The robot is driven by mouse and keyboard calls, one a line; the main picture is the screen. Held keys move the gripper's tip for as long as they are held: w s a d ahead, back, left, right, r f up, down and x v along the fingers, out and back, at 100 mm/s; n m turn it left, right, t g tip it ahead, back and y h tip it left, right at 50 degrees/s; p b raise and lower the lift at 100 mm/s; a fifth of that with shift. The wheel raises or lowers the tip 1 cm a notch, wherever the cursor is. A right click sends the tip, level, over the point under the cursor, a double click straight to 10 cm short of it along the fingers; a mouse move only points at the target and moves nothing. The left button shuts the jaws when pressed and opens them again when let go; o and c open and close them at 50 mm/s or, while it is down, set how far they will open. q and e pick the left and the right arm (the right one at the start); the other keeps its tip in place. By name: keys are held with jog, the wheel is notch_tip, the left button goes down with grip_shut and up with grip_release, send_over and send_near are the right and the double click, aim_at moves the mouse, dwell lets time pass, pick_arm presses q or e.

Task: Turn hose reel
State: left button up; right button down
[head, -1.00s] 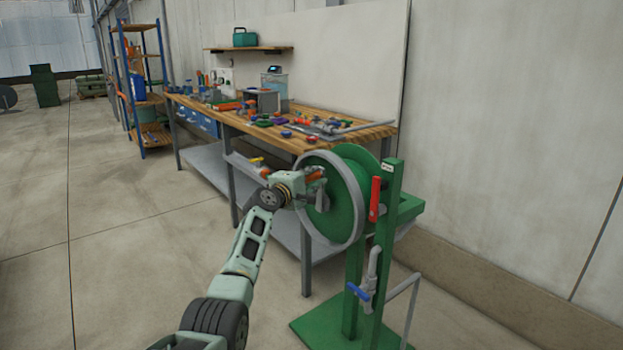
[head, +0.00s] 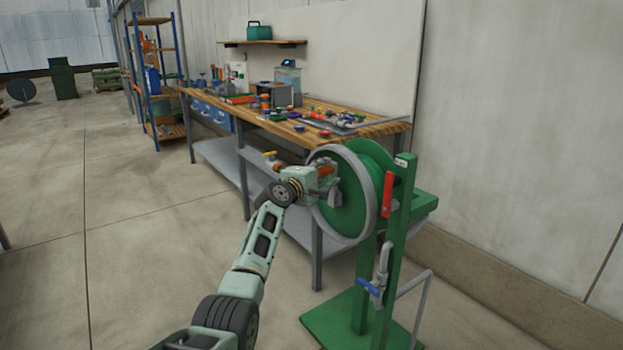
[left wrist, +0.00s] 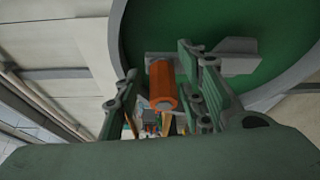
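The hose reel (head: 357,208) is a green disc with a grey rim on a green post stand, at centre right in the head view. Its face and rim (left wrist: 282,92) fill the upper part of the left wrist view. An orange crank handle (left wrist: 163,82) sticks out from the reel on a grey crank arm (left wrist: 232,62). My left gripper (head: 332,187) is at the reel's face. In the left wrist view its fingers (left wrist: 163,98) are apart, one on each side of the handle, with a visible gap on the left side. My right gripper is out of view.
A red lever (head: 387,195) and a blue-handled valve (head: 371,287) are on the green stand post (head: 400,240). A workbench (head: 370,133) with tools and fittings stands behind the reel.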

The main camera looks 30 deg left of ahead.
pick_arm(q)
jog(key=s, duration=1.1)
jog(key=shift+s+d+r, duration=0.15)
jog(key=shift+s+r, duration=0.05)
jog(key=shift+r, duration=0.2)
